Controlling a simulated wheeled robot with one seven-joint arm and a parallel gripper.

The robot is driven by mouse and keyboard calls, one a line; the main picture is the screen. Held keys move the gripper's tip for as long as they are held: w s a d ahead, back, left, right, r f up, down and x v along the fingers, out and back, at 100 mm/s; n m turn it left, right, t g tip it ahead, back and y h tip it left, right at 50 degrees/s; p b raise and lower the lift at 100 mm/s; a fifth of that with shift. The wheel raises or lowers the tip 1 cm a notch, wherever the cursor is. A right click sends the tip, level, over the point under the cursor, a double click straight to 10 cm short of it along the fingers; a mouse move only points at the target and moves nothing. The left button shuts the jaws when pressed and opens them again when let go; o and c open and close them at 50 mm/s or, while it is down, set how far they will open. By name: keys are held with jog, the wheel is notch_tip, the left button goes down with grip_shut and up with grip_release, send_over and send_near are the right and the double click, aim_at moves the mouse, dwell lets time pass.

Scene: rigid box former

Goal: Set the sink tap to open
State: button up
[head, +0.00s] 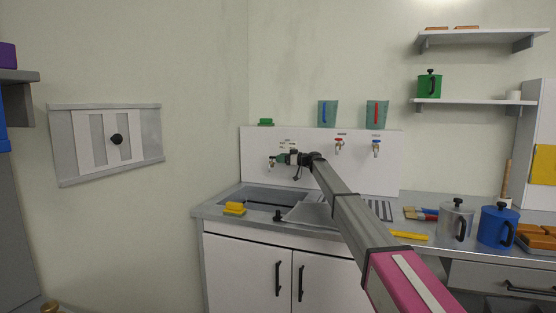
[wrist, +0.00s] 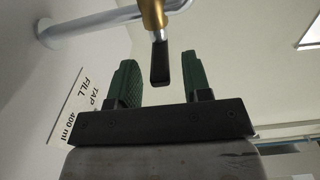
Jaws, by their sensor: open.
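In the wrist view the tap shows as a brass body (wrist: 152,14) with a black lever (wrist: 160,62) hanging down from it, and a grey curved pipe (wrist: 95,25) beside it. My gripper (wrist: 160,78) is open. Its two green fingers stand either side of the lever, with visible gaps on both sides. In the head view my gripper (head: 283,158) is at the white back panel above the sink (head: 262,196), beside a small tap (head: 271,163). My gripper and arm hide part of this area.
A yellow sponge (head: 234,208) lies at the sink's front left. A steel pot (head: 456,220) and a blue pot (head: 497,226) stand on the counter at right.

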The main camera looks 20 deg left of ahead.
aim_at(272, 157)
jog(key=shift+a, duration=1.05)
grip_shut()
jog(key=shift+s, duration=0.1)
jog(key=m+t, duration=0.1)
jog(key=t, duration=0.1)
jog(key=s+m+t, duration=0.1)
jog(key=t, duration=0.1)
jog(key=m+t+h, duration=0.1)
jog(key=m+t, duration=0.1)
jog(key=shift+s+a, duration=0.1)
jog(key=shift+s, duration=0.2)
jog(key=m+t, duration=0.1)
jog(key=t+h, duration=0.1)
jog(key=m+t+h, duration=0.1)
jog(key=shift+s+a+m+t, duration=0.25)
jog(key=shift+s+m+t, duration=0.05)
jog(key=shift+t, duration=0.1)
jog(key=shift+s+a+m+t+h, duration=0.1)
jog(key=shift+m+t+h, duration=0.5)
jog(key=shift+t, duration=0.15)
jog(key=shift+s+a+m+t+h, duration=0.1)
jog(key=shift+m+t+h, duration=0.45)
jog(key=shift+t, duration=0.2)
jog(key=shift+m+t+h, duration=0.3)
jog(key=shift+m+h, duration=0.05)
